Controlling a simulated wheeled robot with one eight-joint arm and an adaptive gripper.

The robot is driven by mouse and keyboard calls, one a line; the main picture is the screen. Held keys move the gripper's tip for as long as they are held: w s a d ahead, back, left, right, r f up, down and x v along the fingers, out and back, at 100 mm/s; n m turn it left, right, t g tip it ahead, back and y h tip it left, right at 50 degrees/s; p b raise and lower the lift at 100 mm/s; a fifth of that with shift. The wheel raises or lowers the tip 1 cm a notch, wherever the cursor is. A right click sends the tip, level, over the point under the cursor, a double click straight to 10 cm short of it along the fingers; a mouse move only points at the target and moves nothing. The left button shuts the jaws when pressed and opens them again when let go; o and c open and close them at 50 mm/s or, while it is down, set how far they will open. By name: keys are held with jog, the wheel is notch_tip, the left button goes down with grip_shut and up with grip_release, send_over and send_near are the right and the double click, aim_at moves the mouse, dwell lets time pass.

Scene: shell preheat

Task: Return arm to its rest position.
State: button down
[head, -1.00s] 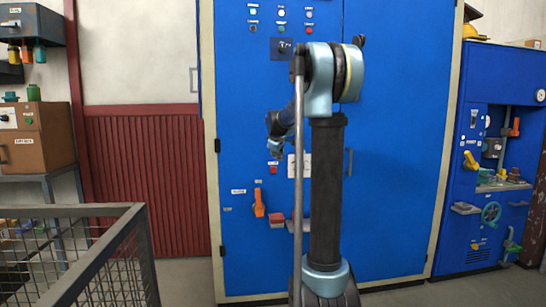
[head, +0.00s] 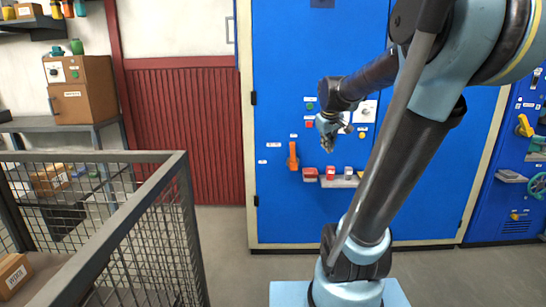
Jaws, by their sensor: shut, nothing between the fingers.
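My arm rises at the right of the head view, in front of a tall blue cabinet (head: 290,210). It bends at the top and its forearm reaches back to the left. My gripper (head: 328,148) hangs at the forearm's end, pointing down, and appears small in front of the cabinet door. It is shut and holds nothing that I can see. It is above a small ledge with red and grey blocks (head: 338,180) and to the right of an orange handle (head: 293,156). I cannot tell how far it is from the cabinet face.
A wire-mesh cage (head: 150,215) with a grey rail fills the lower left, with a labelled box (head: 14,274) inside. A brown oven-like box (head: 82,92) stands on a table behind. Another blue machine (head: 510,205) is at the right. Grey floor (head: 228,255) lies clear between cage and cabinet.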

jog(key=s+f+m+g, duration=0.1)
jog(key=s+f, duration=0.4)
jog(key=s, duration=0.3)
jog(key=s+a+f+m+g, duration=0.1)
jog(key=s+f+m, duration=0.1)
jog(key=s+f, duration=0.4)
jog(key=s+f+m+g+y, duration=0.1)
jog(key=s+f, duration=0.5)
jog(key=s, duration=0.6)
jog(key=shift+s+a+m, duration=0.2)
jog(key=shift+a+m, duration=0.15)
jog(key=shift+m, duration=0.05)
jog(key=shift+w+f+g, duration=0.25)
jog(key=shift+w+g, duration=0.05)
jog(key=shift+w, duration=0.2)
jog(key=c, duration=2.4)
grip_release()
